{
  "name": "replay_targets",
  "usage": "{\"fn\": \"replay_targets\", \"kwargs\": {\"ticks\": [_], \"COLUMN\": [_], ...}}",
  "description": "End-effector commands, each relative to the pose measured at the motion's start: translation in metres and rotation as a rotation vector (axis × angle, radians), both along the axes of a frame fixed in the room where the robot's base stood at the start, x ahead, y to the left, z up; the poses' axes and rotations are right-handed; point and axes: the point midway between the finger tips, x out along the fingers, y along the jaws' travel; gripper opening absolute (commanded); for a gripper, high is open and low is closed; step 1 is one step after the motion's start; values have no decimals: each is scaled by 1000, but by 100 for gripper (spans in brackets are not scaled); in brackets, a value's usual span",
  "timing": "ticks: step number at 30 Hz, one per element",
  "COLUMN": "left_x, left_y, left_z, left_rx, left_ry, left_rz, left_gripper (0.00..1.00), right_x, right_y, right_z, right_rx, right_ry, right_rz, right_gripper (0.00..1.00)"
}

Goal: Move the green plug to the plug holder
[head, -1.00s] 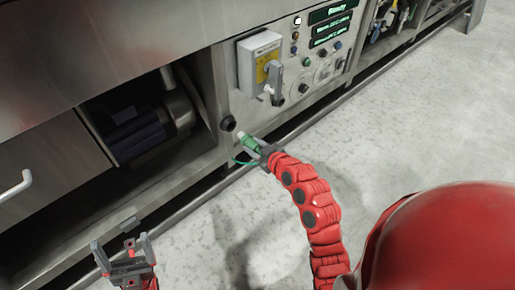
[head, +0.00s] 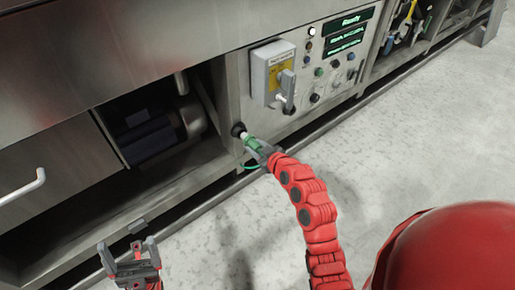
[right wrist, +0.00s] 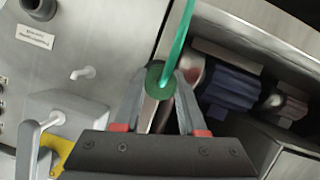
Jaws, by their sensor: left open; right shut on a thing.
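The green plug (head: 254,146) is held in my right gripper (head: 264,152), in front of the lower left of the machine's panel. Its pale tip points at a black round socket (head: 238,129); I cannot tell whether they touch. In the right wrist view the green plug (right wrist: 157,76) sits between the two fingers of the right gripper (right wrist: 160,92), with a green cable running up from it. I cannot surely tell which part is the plug holder. My left gripper (head: 134,258) is open and empty at the lower left, above the floor.
A grey switch box (head: 273,72) with a handle stands out from the panel, up and right of the plug. An open bay with a motor (head: 150,135) lies to the left. The pale floor (head: 420,150) at the right is clear.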

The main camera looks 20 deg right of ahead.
Motion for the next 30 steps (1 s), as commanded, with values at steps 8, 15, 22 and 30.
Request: {"fn": "replay_targets", "kwargs": {"ticks": [8,15,22,30], "left_x": [0,0,0,0], "left_y": [0,0,0,0], "left_z": [0,-1,-1,-1], "left_rx": [0,0,0,0], "left_ry": [0,0,0,0], "left_rz": [0,0,0,0], "left_gripper": [84,84,84,84], "right_x": [4,16,18,18], "right_y": [1,5,6,6], "right_z": [0,1,1,1], "right_rx": [0,0,0,0], "right_ry": [-1,-1,-1,-1], "right_rz": [0,0,-1,-1], "right_gripper": [0,0,0,0]}}
